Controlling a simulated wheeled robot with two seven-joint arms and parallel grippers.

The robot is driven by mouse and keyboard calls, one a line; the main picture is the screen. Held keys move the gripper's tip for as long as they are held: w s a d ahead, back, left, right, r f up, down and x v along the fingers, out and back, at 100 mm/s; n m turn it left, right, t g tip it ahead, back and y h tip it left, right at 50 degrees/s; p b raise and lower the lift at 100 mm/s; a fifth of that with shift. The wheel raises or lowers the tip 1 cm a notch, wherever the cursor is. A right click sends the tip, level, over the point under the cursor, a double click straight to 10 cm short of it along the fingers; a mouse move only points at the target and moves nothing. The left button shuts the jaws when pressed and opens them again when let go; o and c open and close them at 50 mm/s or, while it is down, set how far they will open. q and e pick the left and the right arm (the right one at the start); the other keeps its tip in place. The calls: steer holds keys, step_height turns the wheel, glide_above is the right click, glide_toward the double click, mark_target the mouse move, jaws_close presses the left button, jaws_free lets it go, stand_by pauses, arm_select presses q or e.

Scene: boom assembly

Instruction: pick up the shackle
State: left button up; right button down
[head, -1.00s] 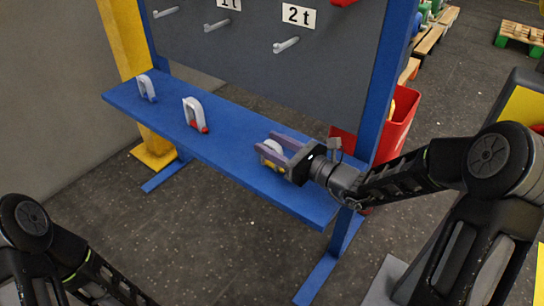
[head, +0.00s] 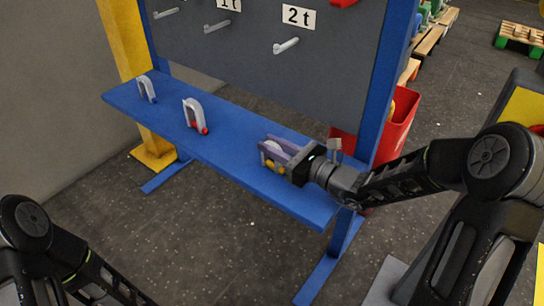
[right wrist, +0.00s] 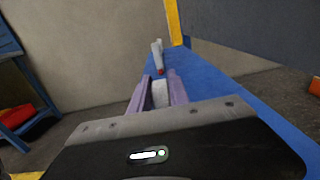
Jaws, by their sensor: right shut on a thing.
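A shackle with a pale bow and a yellow pin (head: 269,161) is at the right part of the blue shelf (head: 225,150). My right gripper (head: 268,153) is around it, its purple-grey fingers shut on it. In the right wrist view the pale bow (right wrist: 160,94) shows between the two fingers (right wrist: 159,92). The shackle is at or close to the shelf top; I cannot tell if it touches. A shackle with a red pin (head: 195,115) stands mid-shelf, and one with a blue pin (head: 147,88) stands at the left. My left gripper is out of view.
A grey board with pegs (head: 287,45) and labels "1t" and "2t" (head: 298,17) rises behind the shelf. A blue post (head: 390,80) stands right of the shelf, with a red bin (head: 402,115) behind it. The shelf between the shackles is clear.

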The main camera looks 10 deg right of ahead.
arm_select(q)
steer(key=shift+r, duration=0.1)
arm_select(e)
steer(key=shift+r, duration=0.1)
